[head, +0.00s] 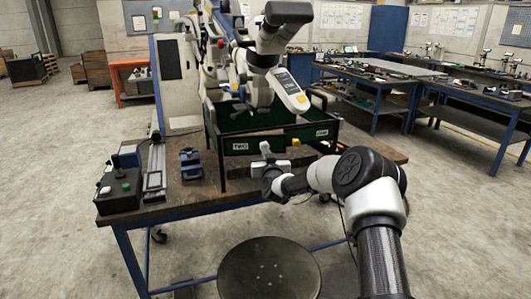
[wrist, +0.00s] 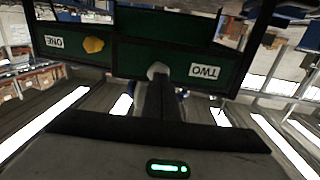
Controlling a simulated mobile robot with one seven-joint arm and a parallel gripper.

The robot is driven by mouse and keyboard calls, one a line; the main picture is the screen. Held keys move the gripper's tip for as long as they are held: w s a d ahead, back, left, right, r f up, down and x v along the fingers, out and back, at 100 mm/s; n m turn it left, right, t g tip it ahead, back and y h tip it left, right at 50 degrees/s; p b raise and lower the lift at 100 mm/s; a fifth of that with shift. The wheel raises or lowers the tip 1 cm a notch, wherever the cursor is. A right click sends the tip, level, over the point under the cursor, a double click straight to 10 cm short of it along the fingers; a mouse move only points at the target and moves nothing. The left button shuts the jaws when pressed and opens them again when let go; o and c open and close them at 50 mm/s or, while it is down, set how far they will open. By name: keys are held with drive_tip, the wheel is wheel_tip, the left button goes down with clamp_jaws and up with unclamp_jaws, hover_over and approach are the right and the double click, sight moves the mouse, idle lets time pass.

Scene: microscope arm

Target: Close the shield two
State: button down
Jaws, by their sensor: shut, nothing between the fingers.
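Shield two is a dark green panel with a white TWO label, at the front left of the green box in the head view (head: 228,150). In the wrist view, shield two (wrist: 130,62) and its label appear upside down. My gripper (head: 265,147) is shut and empty. Its tip is in front of shield two, right of the TWO label in the head view. In the wrist view the fingertips (wrist: 158,71) overlap the panel's lower edge; I cannot tell whether they touch it.
The panel marked ONE (head: 321,133) stands to the right, with a yellow knob (wrist: 93,45). A white microscope arm (head: 262,60) hangs over the box.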

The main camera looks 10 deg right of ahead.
sight(256, 147)
drive_tip(key=w+b, duration=0.1)
drive_tip(key=b, duration=0.1)
drive_tip(key=w+d+b, duration=0.1)
drive_tip(key=w+b, duration=0.1)
drive_tip(key=b, duration=0.1)
drive_tip(key=shift+w+d, duration=0.15)
drive_tip(key=shift+w, duration=0.15)
drive_tip(key=shift+r, duration=0.2)
drive_tip(key=shift+w+d, duration=0.1)
